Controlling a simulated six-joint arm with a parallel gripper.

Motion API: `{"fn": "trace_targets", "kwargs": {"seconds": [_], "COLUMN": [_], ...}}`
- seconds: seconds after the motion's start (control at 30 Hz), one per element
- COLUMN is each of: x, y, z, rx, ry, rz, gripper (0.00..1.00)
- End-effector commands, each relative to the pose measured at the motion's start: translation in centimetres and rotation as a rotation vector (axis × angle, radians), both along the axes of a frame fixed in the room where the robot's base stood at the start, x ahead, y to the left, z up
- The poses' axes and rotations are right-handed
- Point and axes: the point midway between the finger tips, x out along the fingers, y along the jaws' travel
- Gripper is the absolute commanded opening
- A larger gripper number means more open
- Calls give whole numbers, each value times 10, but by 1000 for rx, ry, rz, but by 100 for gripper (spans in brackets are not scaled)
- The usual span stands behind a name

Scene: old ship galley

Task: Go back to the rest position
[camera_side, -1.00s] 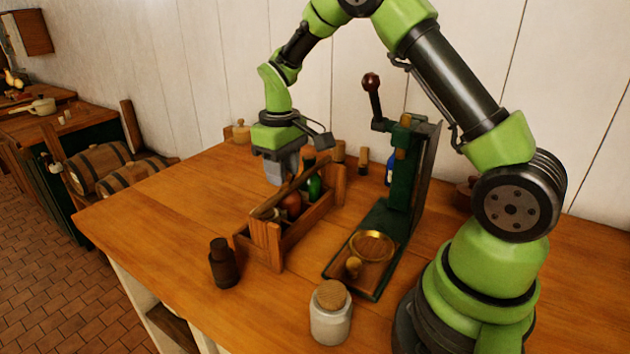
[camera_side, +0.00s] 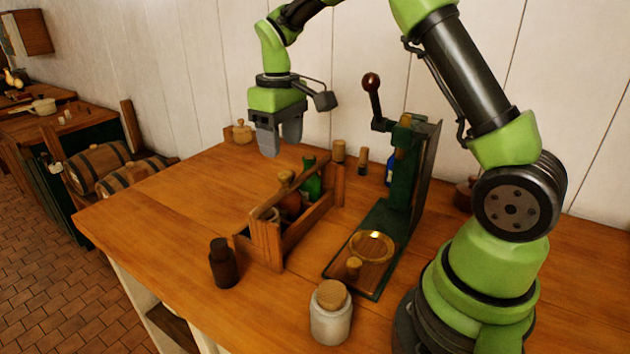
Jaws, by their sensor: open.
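The gripper is clear of the caddy and of the bottles.
A green corking press (camera_side: 405,180) with a brass ring (camera_side: 371,246) stands right of the caddy. A corked jar (camera_side: 330,312) and a dark bottle (camera_side: 223,264) stand in front. The table's left part (camera_side: 165,215) is clear.

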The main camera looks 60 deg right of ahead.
Motion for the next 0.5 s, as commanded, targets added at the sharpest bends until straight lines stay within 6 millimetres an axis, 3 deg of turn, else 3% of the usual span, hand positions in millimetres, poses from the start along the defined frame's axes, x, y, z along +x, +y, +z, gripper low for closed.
{"fn": "trace_targets", "kwargs": {"seconds": [0.5], "x": [-2], "y": [2], "z": [14], "rx": [1], "ry": [-12], "rz": [-5], "gripper": [55]}}
